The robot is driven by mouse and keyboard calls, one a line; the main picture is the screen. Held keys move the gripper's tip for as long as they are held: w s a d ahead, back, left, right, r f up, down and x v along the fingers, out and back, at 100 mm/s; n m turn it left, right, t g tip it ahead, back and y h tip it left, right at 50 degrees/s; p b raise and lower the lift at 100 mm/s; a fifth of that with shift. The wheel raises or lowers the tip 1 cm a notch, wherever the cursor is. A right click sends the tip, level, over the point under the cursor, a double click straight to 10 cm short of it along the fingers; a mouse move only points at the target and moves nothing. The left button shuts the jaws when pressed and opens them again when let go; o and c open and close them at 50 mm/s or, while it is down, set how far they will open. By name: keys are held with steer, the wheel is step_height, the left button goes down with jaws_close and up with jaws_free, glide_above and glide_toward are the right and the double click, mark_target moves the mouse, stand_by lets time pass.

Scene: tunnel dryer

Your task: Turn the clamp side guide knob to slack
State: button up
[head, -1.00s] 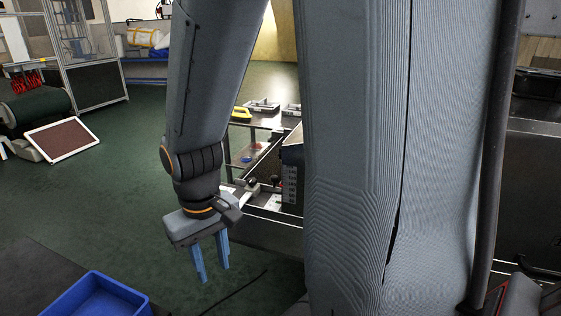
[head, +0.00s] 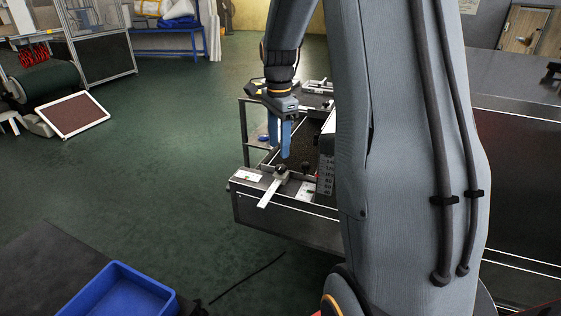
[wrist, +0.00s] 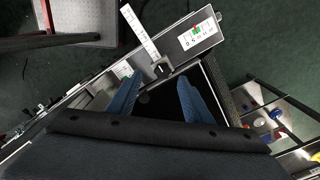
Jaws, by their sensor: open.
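A dark knob (head: 281,169) sits on the end of the machine, at the head of a pale scaled bar (head: 269,192) that sticks out over the front edge. In the wrist view the knob (wrist: 161,70) lies just beyond and between my fingertips. My gripper (head: 284,153) points down, open and empty, just above this knob; whether it touches cannot be told. The wrist view shows the two blue fingers of my gripper (wrist: 158,88) spread apart. A white label plate with red and green marks (wrist: 196,38) lies beside the bar.
A dark belt trough (wrist: 160,105) lies under my gripper. A side table (wrist: 265,122) with small coloured items stands beside the machine. A blue crate (head: 122,290) is at the front left. The green floor (head: 170,170) left of the machine is clear.

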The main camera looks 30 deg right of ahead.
mark_target(281, 167)
steer(key=shift+w+d+m, duration=0.3)
steer(key=shift+d+m, duration=0.1)
steer(key=shift+d, duration=0.1)
steer(key=shift+d+f, duration=0.1)
steer(key=shift+f, duration=0.15)
steer(key=shift+f+p, duration=0.6)
steer(key=shift+f, duration=2.95)
steer(key=c, duration=1.1)
steer(key=shift+o, duration=0.2)
